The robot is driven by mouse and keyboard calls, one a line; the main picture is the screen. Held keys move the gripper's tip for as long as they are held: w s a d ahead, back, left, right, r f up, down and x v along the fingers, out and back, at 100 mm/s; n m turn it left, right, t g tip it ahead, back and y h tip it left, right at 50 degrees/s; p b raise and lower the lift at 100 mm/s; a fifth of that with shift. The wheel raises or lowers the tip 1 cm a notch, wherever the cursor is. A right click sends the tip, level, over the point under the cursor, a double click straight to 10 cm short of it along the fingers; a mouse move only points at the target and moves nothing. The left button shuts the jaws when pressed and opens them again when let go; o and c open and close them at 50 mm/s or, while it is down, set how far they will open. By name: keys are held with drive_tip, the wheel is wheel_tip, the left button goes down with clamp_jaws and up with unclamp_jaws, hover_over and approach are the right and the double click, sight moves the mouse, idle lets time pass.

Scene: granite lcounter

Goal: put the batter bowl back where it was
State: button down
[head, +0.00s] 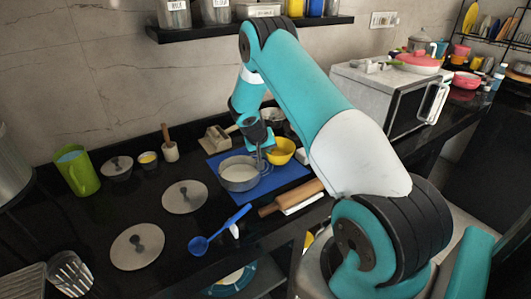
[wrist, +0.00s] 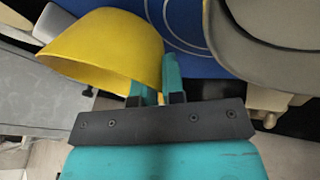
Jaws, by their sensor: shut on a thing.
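The yellow batter bowl (head: 284,151) is at the right back part of the blue mat (head: 291,180) in the head view. My gripper (head: 264,155) is at the bowl's left side, pointing down. In the wrist view my gripper (wrist: 154,88) is shut on the rim of the yellow bowl (wrist: 100,45), one finger on each side of the wall. I cannot tell whether the bowl touches the mat or is just above it. The inside of the bowl is partly hidden.
A grey pan (head: 239,174) with pale contents stands on the mat just left of my gripper. A rolling pin (head: 292,196) and a blue ladle (head: 218,231) lie in front. Round lids (head: 185,197) lie to the left. A microwave (head: 398,97) stands at the right.

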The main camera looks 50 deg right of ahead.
drive_tip(key=shift+f, duration=0.8)
drive_tip(key=c, duration=1.2)
unclamp_jaws()
drive_tip(key=shift+f, duration=0.1)
